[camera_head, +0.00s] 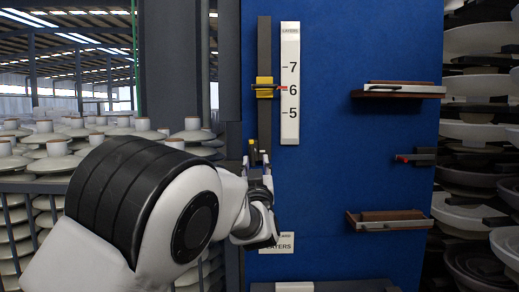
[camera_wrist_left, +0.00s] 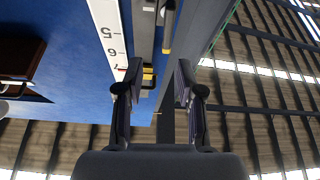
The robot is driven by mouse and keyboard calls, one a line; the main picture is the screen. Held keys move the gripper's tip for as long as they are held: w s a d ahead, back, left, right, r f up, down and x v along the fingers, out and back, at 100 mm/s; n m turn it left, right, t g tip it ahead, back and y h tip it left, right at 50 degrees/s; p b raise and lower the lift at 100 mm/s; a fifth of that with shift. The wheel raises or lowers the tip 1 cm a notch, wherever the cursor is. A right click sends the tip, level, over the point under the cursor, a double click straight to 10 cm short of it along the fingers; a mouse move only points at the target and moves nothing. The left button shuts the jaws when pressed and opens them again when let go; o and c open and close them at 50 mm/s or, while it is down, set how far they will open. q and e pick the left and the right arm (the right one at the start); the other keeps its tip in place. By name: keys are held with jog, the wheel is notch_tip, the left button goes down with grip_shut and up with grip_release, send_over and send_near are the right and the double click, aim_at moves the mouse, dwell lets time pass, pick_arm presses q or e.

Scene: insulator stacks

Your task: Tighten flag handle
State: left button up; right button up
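A dark vertical rail (camera_head: 264,40) is fixed to the blue panel. A yellow slider (camera_head: 264,86) sits on it, its red pointer (camera_head: 283,88) by the 6 of the white scale (camera_head: 290,115). A small dark handle with yellow on it (camera_head: 252,148) is near the rail's lower end; I cannot tell surely that it is the flag handle. My left gripper (camera_head: 256,160) is open, pointing up, just below this handle. In the left wrist view the slider (camera_wrist_left: 148,76) shows between the open fingers (camera_wrist_left: 158,85), apart from them. My right gripper is not in view.
The blue panel (camera_head: 340,190) carries two brown-topped shelves (camera_head: 400,90) (camera_head: 388,219) and a small red-tipped bracket (camera_head: 415,157) at right. Insulator stacks (camera_head: 470,150) stand right of the panel, and more insulators (camera_head: 60,150) stand at left.

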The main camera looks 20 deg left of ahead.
aim_at(252, 153)
pick_arm(q)
jog(key=p+x, duration=0.1)
jog(key=x, duration=0.1)
jog(key=p+x, duration=0.2)
jog(key=x, duration=0.1)
jog(key=a+f+p+x, duration=0.1)
jog(key=x, duration=0.2)
jog(key=shift+w+f+p, duration=0.1)
jog(key=shift+w+p, duration=0.1)
jog(key=shift+p, duration=0.1)
jog(key=shift+w, duration=0.15)
jog(key=shift+a, duration=0.1)
jog(key=shift+c, duration=0.7)
jog(key=shift+w, duration=0.1)
grip_shut()
